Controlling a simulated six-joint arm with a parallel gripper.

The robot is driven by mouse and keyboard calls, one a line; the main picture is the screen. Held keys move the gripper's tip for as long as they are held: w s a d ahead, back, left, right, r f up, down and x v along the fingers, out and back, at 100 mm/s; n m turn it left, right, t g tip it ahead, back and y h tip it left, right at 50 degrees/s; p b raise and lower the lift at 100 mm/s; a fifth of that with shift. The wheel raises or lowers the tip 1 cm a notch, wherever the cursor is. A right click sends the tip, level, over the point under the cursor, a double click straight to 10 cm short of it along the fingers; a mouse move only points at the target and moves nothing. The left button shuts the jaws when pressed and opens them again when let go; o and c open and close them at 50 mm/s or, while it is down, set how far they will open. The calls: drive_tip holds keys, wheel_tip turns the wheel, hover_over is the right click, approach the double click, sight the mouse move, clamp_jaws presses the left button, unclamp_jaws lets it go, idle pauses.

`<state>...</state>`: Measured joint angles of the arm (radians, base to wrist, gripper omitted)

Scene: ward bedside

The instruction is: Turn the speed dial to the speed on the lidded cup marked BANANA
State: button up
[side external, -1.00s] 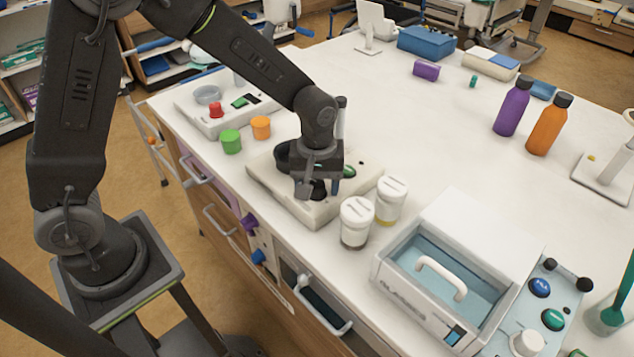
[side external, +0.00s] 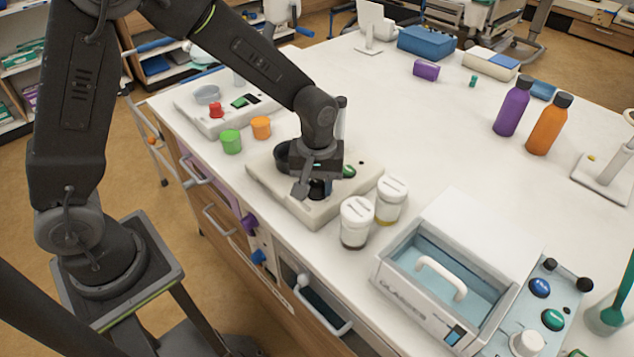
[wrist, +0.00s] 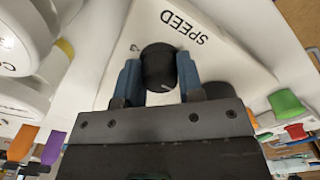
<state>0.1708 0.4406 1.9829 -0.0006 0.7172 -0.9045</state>
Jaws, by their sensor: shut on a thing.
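The black speed dial (wrist: 158,62) sits on a white base (side external: 310,212) that carries the word SPEED in the wrist view. My gripper (wrist: 158,80) has one blue finger on each side of the dial and is shut on it. A pale pointer line shows on the dial, towards the gripper. Two white-lidded cups, a nearer one (side external: 356,222) and a farther one (side external: 391,200), stand right of the base. Their labels are unreadable, so I cannot tell which is BANANA.
A lidded box with a white handle (side external: 442,278) stands right of the cups. Green (side external: 231,141) and orange (side external: 261,127) tubs stand left of the base, by another white device (side external: 215,125). Purple (side external: 512,107) and orange (side external: 549,125) bottles stand farther back. The table's middle is clear.

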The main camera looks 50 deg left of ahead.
sight(317, 182)
drive_tip(key=m, duration=0.5)
drive_tip(key=shift+m, duration=0.3)
drive_tip(key=m, duration=0.5)
drive_tip(key=shift+m, duration=0.4)
drive_tip(key=o, duration=0.9)
wheel_tip(317, 182, up, 14)
drive_tip(key=shift+f, duration=0.1)
idle(0.4)
